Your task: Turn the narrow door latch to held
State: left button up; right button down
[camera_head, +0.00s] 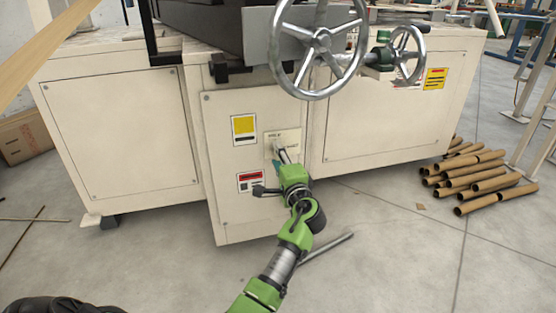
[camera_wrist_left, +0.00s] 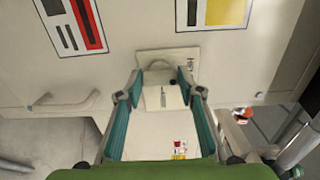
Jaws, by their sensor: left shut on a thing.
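The narrow door (camera_head: 225,190) is a cream panel in the middle of the machine's front. The latch (camera_wrist_left: 163,97) is a pale handle on a small cream plate (camera_head: 291,136) at the door's right edge. The plate also shows in the left wrist view (camera_wrist_left: 181,55), with dark lettering mostly too small to read. My left gripper (camera_head: 282,157), on the green arm, is at the plate, its teal fingers shut on the latch from both sides. The fingers partly hide the latch in the head view, and its exact angle is hard to tell. My right gripper is not in view.
A large handwheel (camera_head: 318,50) and a smaller handwheel (camera_head: 407,52) stick out above the latch. A fixed door handle (camera_wrist_left: 65,103) and warning labels (camera_head: 244,129) are nearby. Cardboard tubes (camera_head: 480,185) lie on the floor at right. The floor in front is mostly clear.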

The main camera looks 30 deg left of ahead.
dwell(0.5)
pick_arm(q)
jog(key=o, duration=1.1)
jog(key=shift+c, duration=0.2)
jog(key=v, duration=1.2)
jog(key=shift+s, duration=0.1)
